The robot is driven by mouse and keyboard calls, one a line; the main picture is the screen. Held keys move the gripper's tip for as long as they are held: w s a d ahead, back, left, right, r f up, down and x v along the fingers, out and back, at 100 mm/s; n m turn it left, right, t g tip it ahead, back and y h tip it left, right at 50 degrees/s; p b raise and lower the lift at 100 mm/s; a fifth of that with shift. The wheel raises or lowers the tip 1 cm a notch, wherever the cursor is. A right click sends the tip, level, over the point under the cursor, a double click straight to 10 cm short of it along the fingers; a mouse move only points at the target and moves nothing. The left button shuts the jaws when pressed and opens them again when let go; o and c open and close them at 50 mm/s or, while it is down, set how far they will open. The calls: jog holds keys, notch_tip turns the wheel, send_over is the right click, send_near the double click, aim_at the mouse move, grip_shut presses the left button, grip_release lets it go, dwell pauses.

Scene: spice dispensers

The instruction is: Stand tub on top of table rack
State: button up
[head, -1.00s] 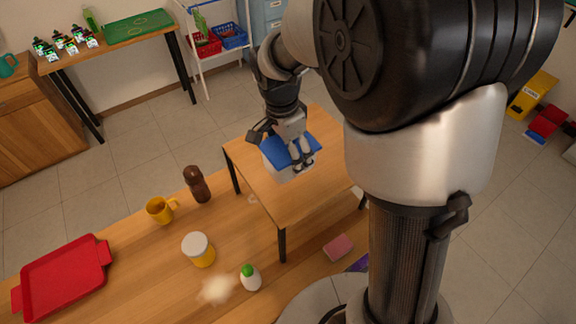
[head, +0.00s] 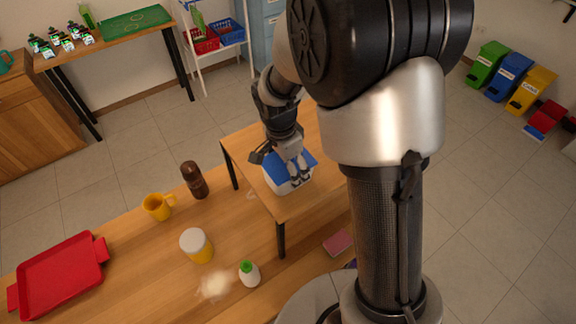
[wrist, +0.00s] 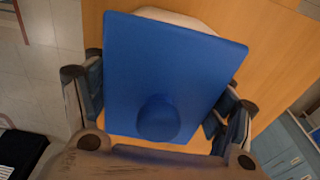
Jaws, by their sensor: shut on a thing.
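The tub (head: 289,186) is white with a flat blue lid and appears upright. My gripper (head: 297,168) is shut on it from above, and its fingers straddle the blue lid in the wrist view (wrist: 158,75). The table rack (head: 312,207) is a small wooden table with dark legs. The tub is over the left part of its top, near the left edge. I cannot tell whether the tub's base touches the wood. The rack's top also shows behind the tub in the wrist view (wrist: 265,45). My arm hides the rack's right part.
On the wooden counter (head: 140,265) left of the rack are a brown bottle (head: 195,180), a yellow mug (head: 158,207), a yellow jar with a white lid (head: 197,247), a green-capped bottle (head: 249,274) and a red tray (head: 60,278). A pink sponge (head: 338,242) lies near the rack.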

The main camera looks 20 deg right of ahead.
jog(key=o, duration=1.7)
jog(key=shift+f, duration=0.1)
jog(key=shift+o, duration=0.2)
jog(key=r, duration=0.4)
jog(key=a+r+p, duration=0.1)
jog(key=r, duration=0.3)
jog(key=r+p, duration=0.1)
jog(key=r, duration=0.2)
jog(key=shift+s+a+r, duration=0.15)
jog(key=shift+r, duration=0.25)
jog(key=shift+s+r, duration=0.1)
jog(key=shift+r, duration=0.2)
jog(key=s+r+n+t, duration=0.1)
jog(key=s+r+n, duration=0.2)
jog(key=s, duration=0.3)
jog(key=s+d+r+n+t, duration=0.1)
jog(key=s+r+n, duration=0.2)
jog(key=s+n, duration=0.3)
jog(key=s+r+n+t+y, duration=0.1)
jog(key=s+r+n+t, duration=0.1)
jog(key=s+n, duration=0.3)
jog(key=s+r, duration=0.1)
jog(key=s, duration=0.2)
jog(key=shift+s+d+r, duration=0.15)
jog(key=shift+s+d, duration=0.1)
jog(key=shift+d, duration=0.1)
